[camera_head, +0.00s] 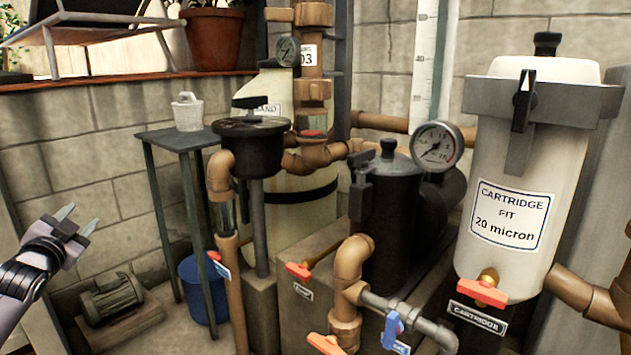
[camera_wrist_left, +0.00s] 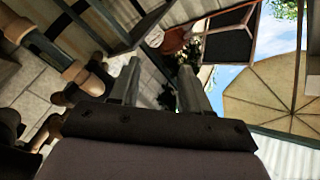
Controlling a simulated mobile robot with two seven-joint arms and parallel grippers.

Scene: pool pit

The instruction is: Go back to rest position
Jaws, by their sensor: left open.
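My left gripper (camera_head: 78,220) is at the left of the head view, with its two fingers apart and nothing between them. It is held in the air in front of the block wall, left of the small table and above the motor. In the left wrist view the open fingers (camera_wrist_left: 158,88) point up the picture, with only background between them. My right gripper does not show in either view.
A grey side table (camera_head: 172,137) bears a small white bucket (camera_head: 187,111). Pipes, a dark pump pot (camera_head: 388,215) and a cartridge filter (camera_head: 520,180) fill the right. A parasol (camera_wrist_left: 275,100) shows in the left wrist view.

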